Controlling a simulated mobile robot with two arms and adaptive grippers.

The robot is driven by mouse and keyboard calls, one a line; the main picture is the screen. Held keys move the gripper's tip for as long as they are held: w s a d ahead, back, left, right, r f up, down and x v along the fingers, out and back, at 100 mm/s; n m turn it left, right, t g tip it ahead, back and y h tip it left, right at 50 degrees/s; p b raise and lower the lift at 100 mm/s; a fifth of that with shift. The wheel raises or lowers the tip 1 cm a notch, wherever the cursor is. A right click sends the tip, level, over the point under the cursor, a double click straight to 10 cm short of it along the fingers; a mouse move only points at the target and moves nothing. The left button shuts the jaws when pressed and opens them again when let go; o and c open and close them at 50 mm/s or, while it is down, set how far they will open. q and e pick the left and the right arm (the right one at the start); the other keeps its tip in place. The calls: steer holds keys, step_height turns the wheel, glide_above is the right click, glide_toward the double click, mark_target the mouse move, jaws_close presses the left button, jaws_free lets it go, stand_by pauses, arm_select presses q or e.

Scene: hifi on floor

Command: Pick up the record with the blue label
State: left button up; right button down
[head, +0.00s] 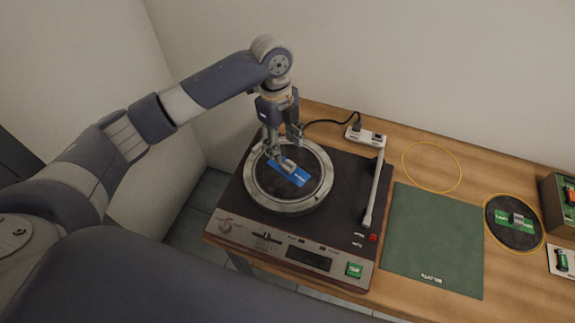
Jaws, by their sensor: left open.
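The record with the blue label (318,168) lies on the platter of the turntable (340,222). It is dark, with a blue rectangular label (290,177) across its middle and a small light grip piece at the centre. My left gripper (277,151) points down over the record, right at the centre piece, with its fingers open. Whether the fingers touch the piece cannot be told. The gripper hides part of the record's upper left. My right gripper is not in view.
The tonearm (373,190) stands at the platter's right. A power strip (366,136) is behind. A green sleeve (433,240) lies right, then a record with a green label (510,232) inside a yellow ring. An empty yellow ring (432,148) marks clear wood. A box (560,203) stands far right.

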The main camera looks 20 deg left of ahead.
mark_target(288, 165)
arm_select(q)
step_height(288, 165, down, 2)
steer(key=shift+d+f, duration=0.15)
steer(key=shift+f, duration=0.1)
steer(key=shift+d+f+p, duration=0.1)
steer(key=shift+f+p, duration=0.25)
steer(key=shift+p, duration=0.2)
steer(key=f, duration=0.1)
steer(key=f+p, duration=0.1)
steer(key=f, duration=0.1)
steer(key=shift+d+f, duration=0.3)
steer(key=shift+f+p, duration=0.3)
steer(key=shift+f, duration=0.1)
steer(key=shift+c, duration=0.2)
steer(key=c, duration=1.1)
jaws_close()
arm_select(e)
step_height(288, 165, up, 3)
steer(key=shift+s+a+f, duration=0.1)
